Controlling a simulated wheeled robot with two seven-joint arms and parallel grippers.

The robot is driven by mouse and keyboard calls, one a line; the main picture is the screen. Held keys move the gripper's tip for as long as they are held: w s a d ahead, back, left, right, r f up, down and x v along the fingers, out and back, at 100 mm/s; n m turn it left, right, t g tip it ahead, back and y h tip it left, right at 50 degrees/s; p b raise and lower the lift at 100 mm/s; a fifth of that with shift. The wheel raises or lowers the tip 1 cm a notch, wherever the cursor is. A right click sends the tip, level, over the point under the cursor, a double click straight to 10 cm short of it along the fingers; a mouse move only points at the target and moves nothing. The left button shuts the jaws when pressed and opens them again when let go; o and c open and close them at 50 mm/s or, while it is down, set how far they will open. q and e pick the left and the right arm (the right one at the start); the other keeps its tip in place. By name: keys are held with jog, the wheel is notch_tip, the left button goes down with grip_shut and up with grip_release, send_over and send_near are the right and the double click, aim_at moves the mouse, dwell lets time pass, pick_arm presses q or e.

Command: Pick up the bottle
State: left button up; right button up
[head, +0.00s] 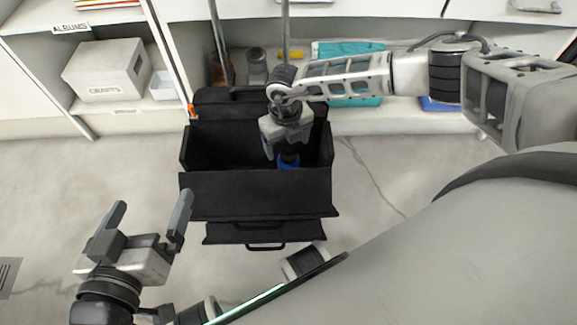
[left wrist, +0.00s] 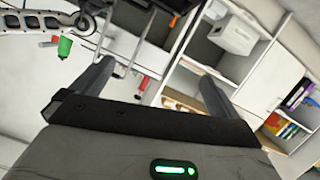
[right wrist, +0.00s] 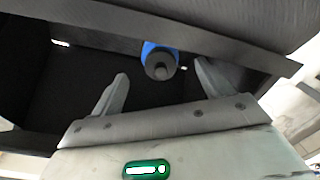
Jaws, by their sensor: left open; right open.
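A blue bottle with a grey cap (right wrist: 160,62) is inside a black open case (head: 255,195). In the head view only a small blue part of the bottle (head: 289,161) shows, just below my right gripper (head: 277,148). My right gripper reaches down into the case from above. In the right wrist view its fingers (right wrist: 160,88) are spread and empty, with the bottle beyond them and between their directions; they look apart from it. My left gripper (head: 150,215) is open and empty, above the floor left of the case. Its spread fingers also show in the left wrist view (left wrist: 150,85).
White shelving stands behind the case, with a crafts box (head: 105,72), a white bin (head: 163,86) and a teal item (head: 350,95). The case walls surround the bottle. The floor left and right of the case is clear.

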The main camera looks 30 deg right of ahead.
aim_at(288, 149)
notch_tip(288, 149, down, 4)
jog(key=shift+s+f+b, duration=0.1)
jog(key=shift+s+b, duration=0.05)
jog(key=shift+b, duration=0.9)
jog(key=shift+f, duration=0.4)
pick_arm(q)
jog(key=shift+w+d+r+n+t+h, duration=0.2)
jog(key=shift+d+r+n+t+h, duration=0.1)
jog(key=shift+d+r+n+h, duration=0.15)
pick_arm(e)
jog(key=shift+r, duration=0.1)
jog(key=c, duration=1.5)
